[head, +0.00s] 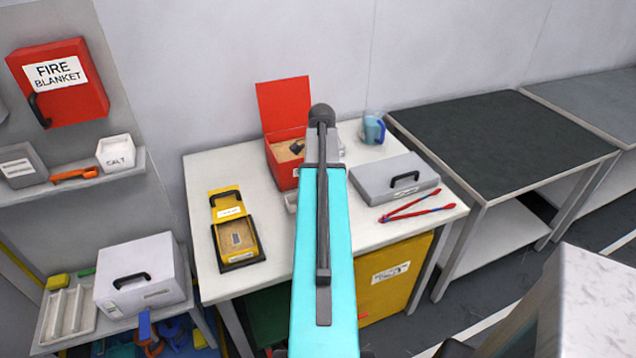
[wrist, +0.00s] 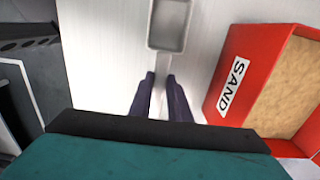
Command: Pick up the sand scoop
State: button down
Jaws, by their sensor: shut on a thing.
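The sand scoop (wrist: 168,25), a grey square pan with a narrow handle, shows at the top of the wrist view. My gripper (wrist: 160,79) has its two dark fingers on either side of the handle, shut on it. The pan points away from the fingers. I cannot tell whether the scoop touches the white table or is just above it. In the head view, a small part of the scoop (head: 291,202) shows beside my arm, in front of the red sand box (head: 282,172); my arm hides the gripper there.
The red sand box (wrist: 241,75) stands close to the right of the scoop. On the white table (head: 290,250) are a yellow case (head: 250,240), a grey case (head: 375,185), red tongs (head: 418,214) and a blue item (head: 374,129). A dark-topped table (head: 500,140) stands to the right.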

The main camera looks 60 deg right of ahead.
jog(key=s+a+r+b, duration=0.1)
jog(key=s+a+b, duration=0.1)
jog(key=s+a, duration=0.4)
jog(key=s, duration=0.2)
jog(key=shift+s+a, duration=0.15)
jog(key=shift+s, duration=0.15)
jog(key=shift+s, duration=0.1)
dwell(0.5)
